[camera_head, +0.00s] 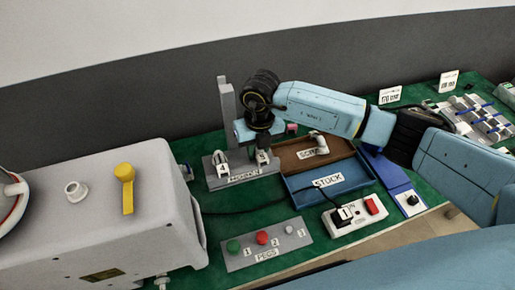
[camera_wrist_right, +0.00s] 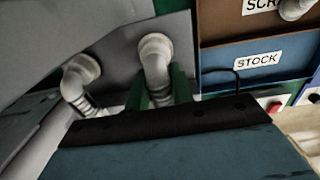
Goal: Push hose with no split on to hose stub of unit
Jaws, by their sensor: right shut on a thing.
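My right gripper (camera_head: 262,155) is at the grey hose rack (camera_head: 215,181), its jaws pointing down. In the wrist view its green fingers (camera_wrist_right: 158,92) are shut on a pale bent hose (camera_wrist_right: 155,55), one finger on each side. The hose's lower end is hidden by my gripper. A second pale bent hose (camera_wrist_right: 80,72) stands to its left, also seen in the head view (camera_head: 220,160). I cannot see a split on either. The grey unit (camera_head: 60,235) at the left has a white stub (camera_head: 76,191) on top. My left gripper is not in view.
The brown scrap tray (camera_head: 340,155), holding a pale hose piece (camera_head: 318,146), and blue stock tray (camera_head: 345,190) lie right of the rack. A pegs plate (camera_head: 240,262) and a switch box (camera_head: 356,214) lie in front. A grey post (camera_head: 227,100) rises behind the rack.

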